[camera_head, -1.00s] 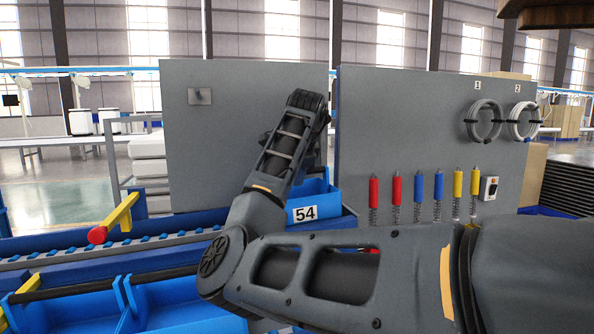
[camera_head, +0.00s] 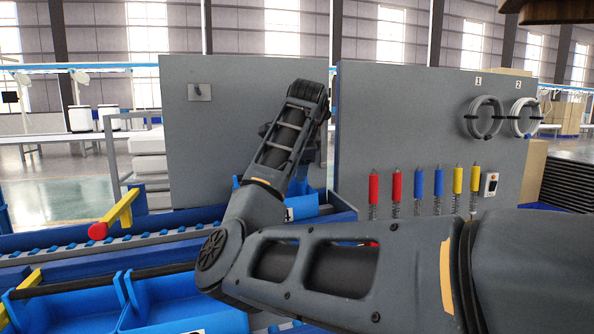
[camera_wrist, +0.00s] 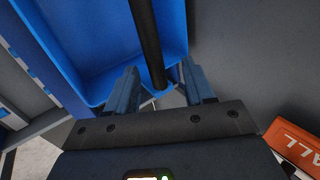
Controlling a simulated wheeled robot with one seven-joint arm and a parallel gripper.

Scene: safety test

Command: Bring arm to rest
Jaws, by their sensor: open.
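My arm reaches across the head view, and its far link stands up in front of the grey panel (camera_head: 235,130). My gripper is hidden in the head view behind that link. In the wrist view my gripper (camera_wrist: 160,84) is open, with its two blue-grey fingers apart. A black rod (camera_wrist: 147,40) shows between and beyond the fingers, over a blue bin (camera_wrist: 95,45). I cannot tell whether the rod touches a finger. In the head view a blue bin (camera_head: 305,207) stands behind my arm, with its white label mostly covered.
A roller conveyor (camera_head: 130,241) with a yellow, red-ended bar (camera_head: 121,213) lies left. Blue bins (camera_head: 165,300) are at the lower left. The right panel (camera_head: 400,120) carries coiled cables (camera_head: 484,117) and coloured spring tools (camera_head: 438,184). An orange lettered thing (camera_wrist: 295,140) is at the wrist view's right.

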